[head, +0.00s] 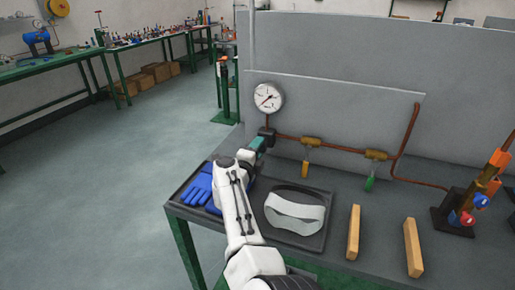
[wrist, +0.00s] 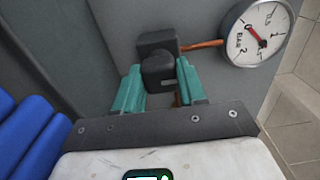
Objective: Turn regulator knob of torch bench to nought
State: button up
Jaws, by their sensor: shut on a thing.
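The regulator is a black block (head: 266,132) at the left end of a copper pipe on the grey bench panel. Its black knob (wrist: 158,72) faces my wrist camera. My gripper (wrist: 159,80) has its two teal fingers on either side of the knob, shut on it. In the head view my gripper (head: 258,144) reaches the regulator from below and hides most of the knob. A round white pressure gauge (head: 268,97) sits above the regulator. Its red needle (wrist: 256,36) shows in the wrist view, but I cannot read its exact value.
The torch bench (head: 335,265) carries blue gloves (head: 199,187), a tray (head: 318,240) with a pale curved visor, two wooden blocks (head: 353,232), and a torch stand (head: 455,222). Valves with an orange lever (head: 305,168) and green lever (head: 370,183) hang right of the regulator. Open floor lies left.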

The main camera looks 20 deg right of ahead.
dwell(0.5)
jog(key=o, duration=1.1)
jog(key=shift+c, duration=0.2)
jog(key=p+v, duration=0.4)
jog(key=v, duration=0.5)
jog(key=shift+s+a+p, duration=0.1)
jog(key=shift+a+p, duration=0.1)
jog(key=shift+p, duration=0.1)
jog(key=shift+s+a, duration=0.35)
jog(key=shift+s, duration=0.25)
